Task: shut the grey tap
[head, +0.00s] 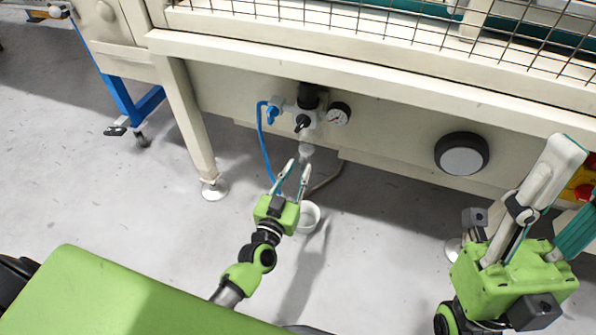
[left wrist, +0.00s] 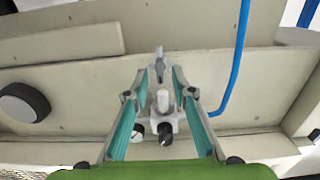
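The grey tap (left wrist: 159,66) shows in the left wrist view at the end of the pale bowl (left wrist: 162,100) of the air unit. In the head view the bowl (head: 306,150) hangs under the unit, and the tap is small and hard to make out near my fingertips. My left gripper (head: 299,166) is open just below the bowl. In the left wrist view its two fingers (left wrist: 158,85) stand on either side of the tap with gaps; I see no contact. My right gripper (head: 570,185) is at the right edge, fingers apart and seemingly empty.
The unit carries a black knob (head: 303,123), a round gauge (head: 340,113) and a blue valve (head: 271,114) with a blue hose (head: 263,150). A white cup (head: 309,217) stands on the floor below.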

